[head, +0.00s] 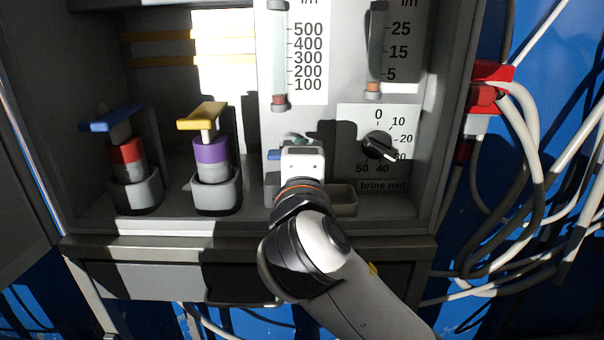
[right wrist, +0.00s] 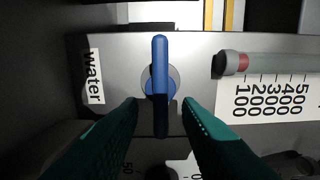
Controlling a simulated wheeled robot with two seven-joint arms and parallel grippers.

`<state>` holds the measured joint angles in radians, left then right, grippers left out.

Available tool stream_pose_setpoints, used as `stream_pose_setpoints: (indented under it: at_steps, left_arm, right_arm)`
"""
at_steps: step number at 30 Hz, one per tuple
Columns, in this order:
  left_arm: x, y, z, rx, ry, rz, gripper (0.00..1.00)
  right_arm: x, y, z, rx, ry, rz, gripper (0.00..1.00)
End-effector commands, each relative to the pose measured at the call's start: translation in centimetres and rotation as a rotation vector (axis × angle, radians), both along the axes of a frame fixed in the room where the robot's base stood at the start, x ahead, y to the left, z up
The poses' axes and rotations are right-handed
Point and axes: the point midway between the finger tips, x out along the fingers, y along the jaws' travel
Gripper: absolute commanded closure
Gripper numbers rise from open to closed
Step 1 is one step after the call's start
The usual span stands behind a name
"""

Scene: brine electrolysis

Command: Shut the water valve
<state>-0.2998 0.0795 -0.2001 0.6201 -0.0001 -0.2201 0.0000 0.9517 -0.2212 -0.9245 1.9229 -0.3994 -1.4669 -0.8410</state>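The water valve has a blue lever handle (right wrist: 160,75) on a round grey base. In the right wrist view it points straight up and down the picture, beside the "water" label (right wrist: 94,77). In the head view only a blue bit of the handle (head: 273,155) shows left of my right gripper (head: 300,152), which hides the rest. In the right wrist view my right gripper (right wrist: 161,104) is open, with one teal finger on each side of the handle's lower part and a gap on both sides. My left gripper is not in view.
A flow gauge (head: 279,60) with its red float low stands above the valve. A brine dial (head: 378,145) is to the right. Blue-handled (head: 110,120) and yellow-handled (head: 203,116) fittings stand left. Cables (head: 530,150) hang at the far right.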

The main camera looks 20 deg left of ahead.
Motion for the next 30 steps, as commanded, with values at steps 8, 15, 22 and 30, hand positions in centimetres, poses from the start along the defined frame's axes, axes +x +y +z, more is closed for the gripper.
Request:
stream_pose_setpoints:
  at_steps: [8, 15, 22, 30]
  left_arm:
    - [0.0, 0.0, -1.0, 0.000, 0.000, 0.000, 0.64]
    - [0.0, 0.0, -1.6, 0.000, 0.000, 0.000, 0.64]
    - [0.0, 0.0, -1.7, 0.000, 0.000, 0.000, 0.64]
    - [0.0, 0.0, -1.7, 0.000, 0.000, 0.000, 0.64]
  right_arm:
    - [-5.0, -1.3, -0.2, 0.003, -0.001, 0.006, 0.69]
    - [-9.4, -2.6, -0.1, 0.003, 0.000, 0.004, 0.69]
    - [-11.1, -3.2, -0.1, 0.001, 0.001, 0.001, 0.69]
    - [-11.1, -3.2, -0.1, 0.000, 0.002, 0.000, 0.69]
